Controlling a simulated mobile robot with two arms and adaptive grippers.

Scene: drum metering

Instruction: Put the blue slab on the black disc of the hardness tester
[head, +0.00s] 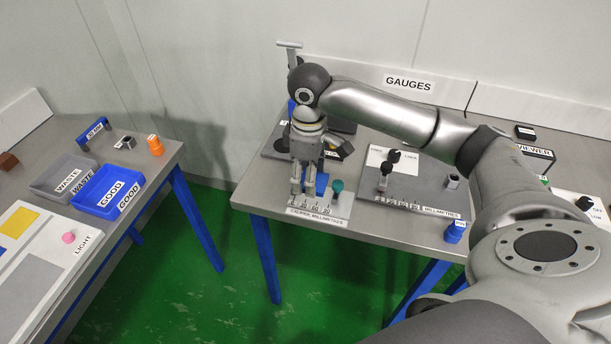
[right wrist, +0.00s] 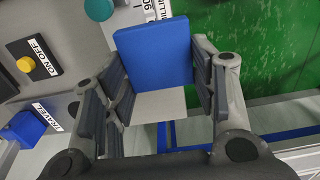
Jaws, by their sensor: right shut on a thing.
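The blue slab (right wrist: 155,50) is between the two fingers of my right gripper (right wrist: 158,88) in the right wrist view. A pale grey face shows just below its blue face. In the head view my right gripper (head: 309,186) points down at the front left of the gauges table, over the caliper, and a little of the slab (head: 321,183) shows beside the fingers. A dark-based device with an upright lever (head: 289,46) stands behind my arm and may be the hardness tester. My left gripper is not in view.
The caliper's scale plate (head: 318,211) and a teal knob (head: 337,186) are close to the gripper. Grey and blue bins (head: 108,199) stand on the left table.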

